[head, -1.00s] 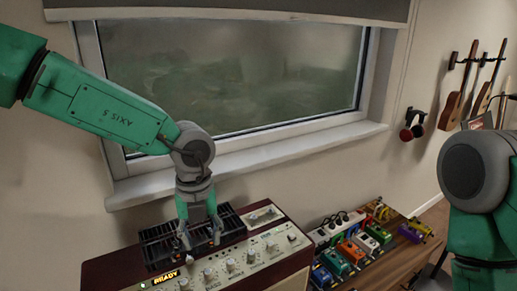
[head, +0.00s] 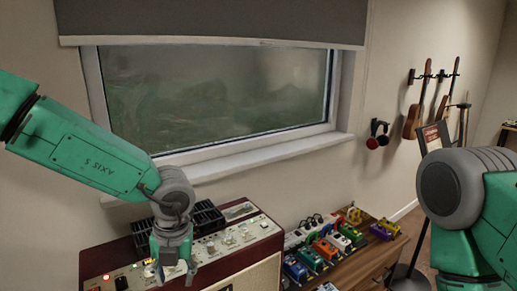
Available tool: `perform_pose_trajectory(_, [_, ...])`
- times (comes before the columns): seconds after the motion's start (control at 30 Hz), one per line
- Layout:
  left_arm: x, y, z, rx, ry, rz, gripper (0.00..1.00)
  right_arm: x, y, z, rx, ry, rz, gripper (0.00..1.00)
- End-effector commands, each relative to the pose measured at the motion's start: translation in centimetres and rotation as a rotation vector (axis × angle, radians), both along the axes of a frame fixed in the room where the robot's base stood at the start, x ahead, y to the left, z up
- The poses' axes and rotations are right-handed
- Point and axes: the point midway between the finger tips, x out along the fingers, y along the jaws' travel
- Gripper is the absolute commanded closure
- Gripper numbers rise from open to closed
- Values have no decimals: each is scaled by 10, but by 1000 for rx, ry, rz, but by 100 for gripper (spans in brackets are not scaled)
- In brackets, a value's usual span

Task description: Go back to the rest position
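My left arm comes in from the left. Its gripper (head: 176,272) points down in front of the amplifier (head: 252,272), over its control panel. The fingers are apart with nothing seen between them, and they hide part of the panel. The amplifier has a dark red top, a black grille on top, and a row of pale knobs. My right arm shows at the right edge, bent downward; its gripper is out of the frame.
A wooden bench (head: 370,262) right of the amplifier holds several colourful pedals (head: 322,248) and a power strip (head: 300,234). A window (head: 215,95) with a sill is behind. Guitars (head: 412,120) and headphones (head: 378,136) hang on the wall.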

Motion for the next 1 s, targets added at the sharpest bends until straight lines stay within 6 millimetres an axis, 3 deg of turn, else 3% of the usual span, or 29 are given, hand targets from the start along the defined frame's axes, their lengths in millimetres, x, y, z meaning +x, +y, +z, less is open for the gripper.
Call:
perform_pose_trajectory(0.37, [-25,55,-109,267,20,-596,62,0,0,-36,0,-1,0,60])
perform_pose_trajectory(0.57, [-57,92,-203,438,118,-1255,62,0,0,-71,0,0,0,60])
perform_pose_trajectory(0.67, [-85,103,-250,481,184,-1654,62,0,0,-90,0,0,0,60])
perform_pose_trajectory(0.8, [-139,108,-308,467,264,-2221,62,0,0,-115,0,0,0,60])
perform_pose_trajectory(1.0, [-227,108,-361,315,278,-2918,62,0,0,-144,0,0,0,60])
